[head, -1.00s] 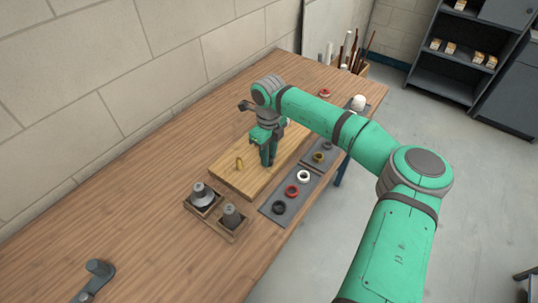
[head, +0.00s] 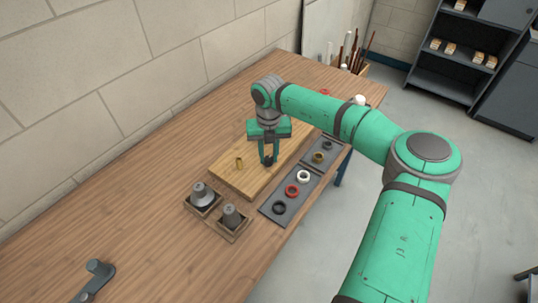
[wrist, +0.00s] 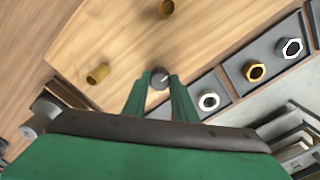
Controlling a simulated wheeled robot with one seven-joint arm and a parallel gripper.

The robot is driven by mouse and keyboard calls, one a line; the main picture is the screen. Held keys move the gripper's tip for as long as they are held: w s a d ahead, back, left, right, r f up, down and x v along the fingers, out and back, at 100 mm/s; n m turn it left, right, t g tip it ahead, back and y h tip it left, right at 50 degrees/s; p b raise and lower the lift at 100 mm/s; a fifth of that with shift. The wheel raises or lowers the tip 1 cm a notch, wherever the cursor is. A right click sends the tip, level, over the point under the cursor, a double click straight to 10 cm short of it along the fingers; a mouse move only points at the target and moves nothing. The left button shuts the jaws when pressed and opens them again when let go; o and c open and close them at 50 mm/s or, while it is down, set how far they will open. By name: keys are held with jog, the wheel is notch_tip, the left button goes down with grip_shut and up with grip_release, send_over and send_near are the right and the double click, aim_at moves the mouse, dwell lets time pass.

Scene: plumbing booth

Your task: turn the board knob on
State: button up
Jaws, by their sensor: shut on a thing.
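The wooden board (head: 228,179) lies on the workbench. The board knob (wrist: 160,79) is small, round and dark with a white mark, and sits between my fingertips in the wrist view. In the head view the knob (head: 268,161) shows as a dark spot low between the fingers. My gripper (head: 268,158) points down over the board and is shut on the knob; its fingertips (wrist: 158,83) stand on either side of it. A brass fitting (head: 239,162) stands on the board to the left, and it also shows in the wrist view (wrist: 97,73).
A dark tray with black, red (head: 291,190) and white (head: 303,176) rings lies along the board's right side. Grey fittings (head: 232,216) sit in wooden holders in front. A grey wrench-like tool (head: 97,268) lies front left. The bench between them is clear.

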aim_at(269, 158)
jog(key=shift+r+m, duration=0.1)
jog(key=shift+m, duration=0.3)
jog(key=o, duration=1)
jog(key=shift+o, duration=0.2)
notch_tip(269, 158, up, 11)
jog(key=shift+f, duration=0.2)
